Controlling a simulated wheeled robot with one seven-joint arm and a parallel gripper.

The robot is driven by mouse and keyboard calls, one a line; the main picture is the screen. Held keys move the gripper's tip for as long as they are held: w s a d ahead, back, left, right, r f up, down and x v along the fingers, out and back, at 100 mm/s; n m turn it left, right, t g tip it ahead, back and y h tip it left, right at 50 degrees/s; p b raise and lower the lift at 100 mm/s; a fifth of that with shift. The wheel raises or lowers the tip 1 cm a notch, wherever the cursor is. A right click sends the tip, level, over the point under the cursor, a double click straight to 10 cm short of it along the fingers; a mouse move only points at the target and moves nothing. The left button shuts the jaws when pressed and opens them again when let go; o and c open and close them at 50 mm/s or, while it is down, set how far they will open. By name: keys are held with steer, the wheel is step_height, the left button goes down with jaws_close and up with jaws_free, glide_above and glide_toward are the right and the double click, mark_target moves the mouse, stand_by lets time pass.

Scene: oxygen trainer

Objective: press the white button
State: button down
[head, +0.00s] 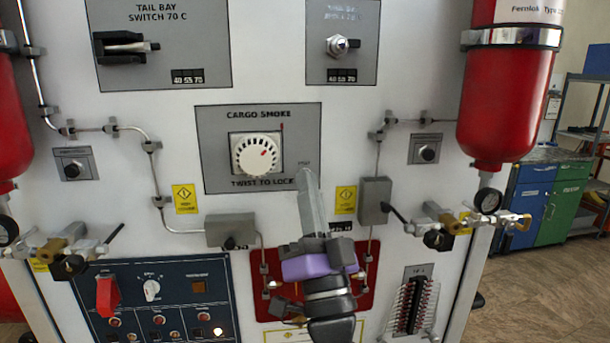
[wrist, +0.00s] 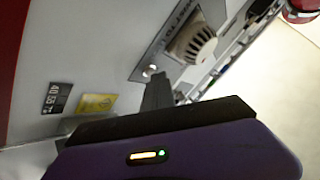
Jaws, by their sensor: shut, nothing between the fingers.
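A small round white button (wrist: 150,71) shows in the wrist view on the lower corner of the grey cargo smoke plate (head: 212,150), just beyond my fingertips. In the head view my fingers appear to hide it. My gripper (head: 306,178) is shut and empty, its fingers pointing up at the plate's lower right corner. It also shows in the wrist view (wrist: 158,88), with the tips close to the button; I cannot tell whether they touch it. A large white ribbed knob (head: 257,155) sits on the same plate, left of the fingertips.
A grey box (head: 375,200) with piping is right of my gripper, and another (head: 231,231) is to the left. Red cylinders (head: 507,95) flank the panel. A dark blue switch panel (head: 190,270) is at lower left, a red plate (head: 262,255) behind my wrist.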

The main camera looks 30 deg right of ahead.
steer(key=shift+s+a, duration=0.2)
steer(key=shift+s, duration=0.4)
steer(key=shift+s+a+p, duration=0.25)
steer(key=shift+s+p, duration=0.15)
steer(key=shift+s, duration=0.4)
steer(key=shift+s+a+p, duration=0.25)
steer(key=shift+s+p, duration=0.1)
steer(key=shift+s, duration=0.45)
steer(key=shift+s+a+p, duration=0.25)
steer(key=shift+s+p, duration=0.15)
steer(key=shift+s, duration=0.4)
steer(key=s+f+n+g+y, duration=0.5)
steer(key=s+f+n+g, duration=0.4)
steer(key=s+f, duration=2.2)
steer(key=s+g, duration=0.1)
steer(key=g, duration=0.1)
steer(key=shift+s+d+f+n+g+y, duration=0.15)
steer(key=shift+s+d+n+g+y, duration=0.15)
steer(key=shift+s+n+g, duration=0.1)
